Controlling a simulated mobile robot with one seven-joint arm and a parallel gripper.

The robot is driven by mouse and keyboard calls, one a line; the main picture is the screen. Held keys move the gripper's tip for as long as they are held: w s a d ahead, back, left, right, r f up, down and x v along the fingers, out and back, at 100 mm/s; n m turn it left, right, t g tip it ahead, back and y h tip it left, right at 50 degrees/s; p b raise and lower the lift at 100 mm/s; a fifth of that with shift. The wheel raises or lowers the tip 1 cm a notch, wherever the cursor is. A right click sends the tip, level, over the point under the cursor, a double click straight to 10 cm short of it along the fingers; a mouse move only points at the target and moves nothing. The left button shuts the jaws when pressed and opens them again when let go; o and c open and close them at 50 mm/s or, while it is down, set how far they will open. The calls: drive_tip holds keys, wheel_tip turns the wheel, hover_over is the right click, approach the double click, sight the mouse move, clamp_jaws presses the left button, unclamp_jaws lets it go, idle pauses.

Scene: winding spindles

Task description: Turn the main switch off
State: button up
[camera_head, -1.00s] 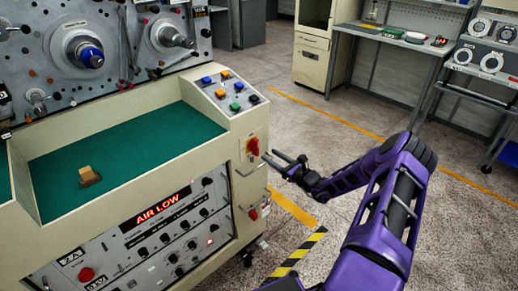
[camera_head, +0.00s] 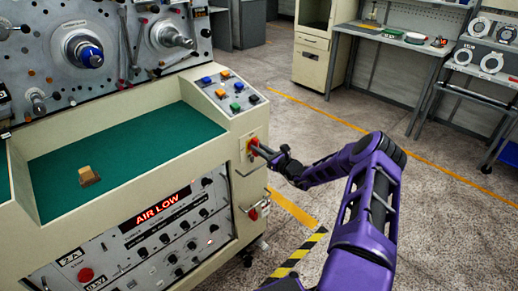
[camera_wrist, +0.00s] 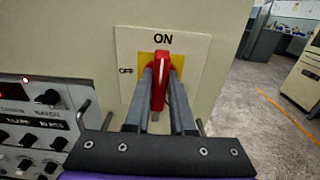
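The main switch is a red handle (camera_wrist: 160,78) on a yellow and white plate (camera_wrist: 188,52) on the machine's end wall. Its handle stands upright, pointing at the ON label (camera_wrist: 163,39); the OFF label (camera_wrist: 126,71) is to the left. My gripper (camera_wrist: 161,90) has one finger on each side of the handle, very close to it. Whether the fingers press on it is unclear. In the head view my gripper (camera_head: 258,151) is at the switch (camera_head: 252,144), partly covering it.
A metal handle (camera_wrist: 83,118) sticks out below left of the switch. A second red switch (camera_head: 254,213) is lower on the wall. A button panel (camera_head: 233,94) tops the corner. The floor to the right is clear.

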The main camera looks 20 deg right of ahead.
clamp_jaws()
drive_tip(key=n+b, duration=0.1)
drive_tip(key=n, duration=0.3)
drive_tip(key=shift+a+f, duration=0.1)
drive_tip(key=shift+a, duration=0.05)
drive_tip(key=n+b, duration=0.1)
drive_tip(key=n, duration=0.3)
drive_tip(key=shift+s+a+f+b, duration=0.1)
drive_tip(key=shift+b, duration=0.2)
drive_tip(key=n+b, duration=0.1)
drive_tip(key=n, duration=0.1)
drive_tip(key=n+b, duration=0.1)
drive_tip(key=n, duration=0.1)
drive_tip(key=n+b, duration=0.1)
drive_tip(key=n, duration=0.1)
drive_tip(key=shift+a+f+n, duration=0.1)
drive_tip(key=shift+f+n, duration=0.15)
drive_tip(key=shift+n, duration=0.15)
drive_tip(key=shift+n+b, duration=1.25)
drive_tip(key=shift+n, duration=0.25)
